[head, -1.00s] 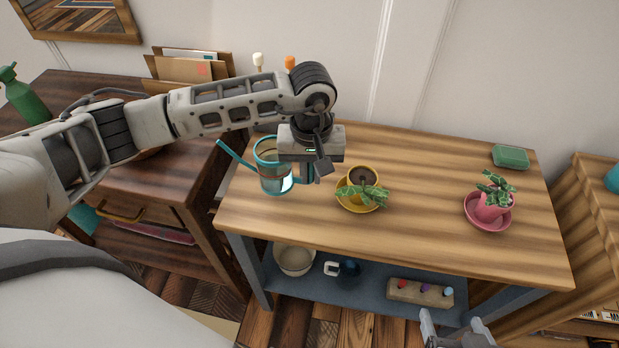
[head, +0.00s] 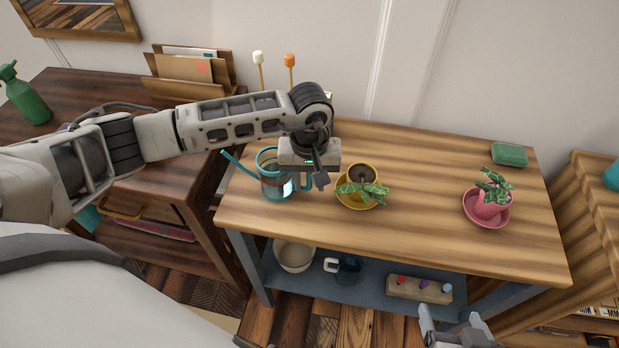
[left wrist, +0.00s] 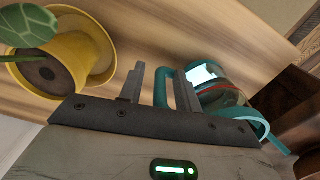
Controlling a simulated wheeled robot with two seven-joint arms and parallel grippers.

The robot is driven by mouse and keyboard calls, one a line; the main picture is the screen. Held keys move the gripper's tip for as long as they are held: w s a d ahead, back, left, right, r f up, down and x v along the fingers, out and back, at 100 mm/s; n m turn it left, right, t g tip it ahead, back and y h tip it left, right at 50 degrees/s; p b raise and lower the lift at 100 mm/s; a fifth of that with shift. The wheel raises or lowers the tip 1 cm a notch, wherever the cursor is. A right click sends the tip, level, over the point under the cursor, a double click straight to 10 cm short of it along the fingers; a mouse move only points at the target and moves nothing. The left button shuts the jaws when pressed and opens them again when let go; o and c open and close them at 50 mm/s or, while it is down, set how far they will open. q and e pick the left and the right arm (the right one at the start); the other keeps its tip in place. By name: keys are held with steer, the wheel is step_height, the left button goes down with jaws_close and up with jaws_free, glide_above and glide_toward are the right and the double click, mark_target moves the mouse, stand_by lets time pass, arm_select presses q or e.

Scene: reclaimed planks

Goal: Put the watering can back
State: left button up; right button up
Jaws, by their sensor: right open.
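The teal watering can (head: 277,189), with a clear body, stands upright on the plank tabletop (head: 420,215) near its left end. Its spout points left and its handle right. My left gripper (head: 314,183) is over the handle, palm above the can's right side. In the left wrist view, its two fingers (left wrist: 158,88) stand apart with the can's handle (left wrist: 163,88) between them; a gap shows beside the left finger. The can also shows there (left wrist: 222,93). My right gripper (head: 455,335) is open and empty at the bottom edge, in front of the table.
A yellow pot (head: 362,174) with a drooping plant stands just right of my left gripper. A pink pot (head: 487,205) and a green dish (head: 509,154) are farther right. The lower shelf holds a bowl (head: 294,257), a dark mug (head: 347,270) and a peg block (head: 420,290).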

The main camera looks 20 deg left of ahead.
arm_select(q)
steer(key=shift+r, duration=0.1)
steer(key=shift+r, duration=0.25)
step_height(320, 180, up, 10)
steer(key=shift+r+b, duration=0.25)
steer(key=shift+b, duration=0.25)
steer(key=shift+r, duration=0.55)
